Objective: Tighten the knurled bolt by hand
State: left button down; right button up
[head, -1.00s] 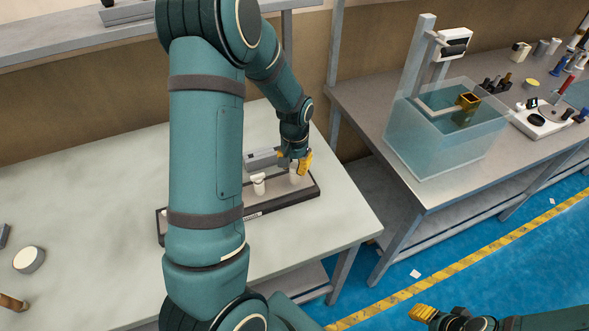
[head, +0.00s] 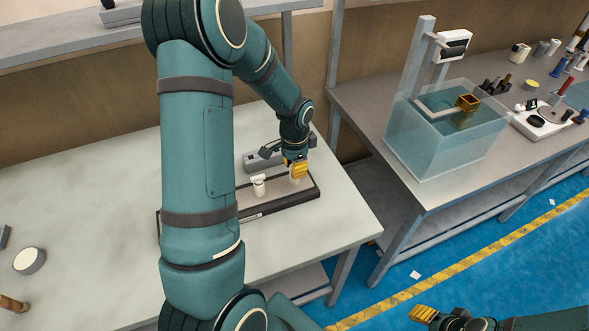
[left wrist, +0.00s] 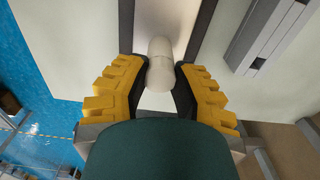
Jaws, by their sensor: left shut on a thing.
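My left gripper (head: 298,172) points down over the right end of a dark-edged tray (head: 308,192) on the pale table. In the left wrist view the two yellow fingers (left wrist: 158,74) are shut on a white rounded piece (left wrist: 160,50), one on each side. The head view shows little of this piece, as the gripper covers it. I see no knurling, so I cannot tell whether it is the knurled bolt. A second white piece (head: 258,184) stands upright in the tray, left of the gripper. My right gripper (head: 422,313) is at the bottom right, away from the table; its opening is unclear.
A grey block (head: 258,161) lies behind the tray. A round white-topped piece (head: 28,260) is at the table's left. A clear tank (head: 440,140) stands on the right bench, across a gap. The table's middle is partly hidden by my left arm.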

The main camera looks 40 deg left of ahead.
dwell(0.3)
pick_arm(q)
jog(key=m+p, duration=0.1)
jog(key=m, duration=0.2)
jog(key=shift+m, duration=1.1)
jog(key=c, duration=1.1)
grip_release()
jog(key=shift+c, duration=0.2)
jog(key=shift+p, duration=0.3)
jog(key=shift+r+p, duration=1.1)
jog(key=shift+r, duration=0.45)
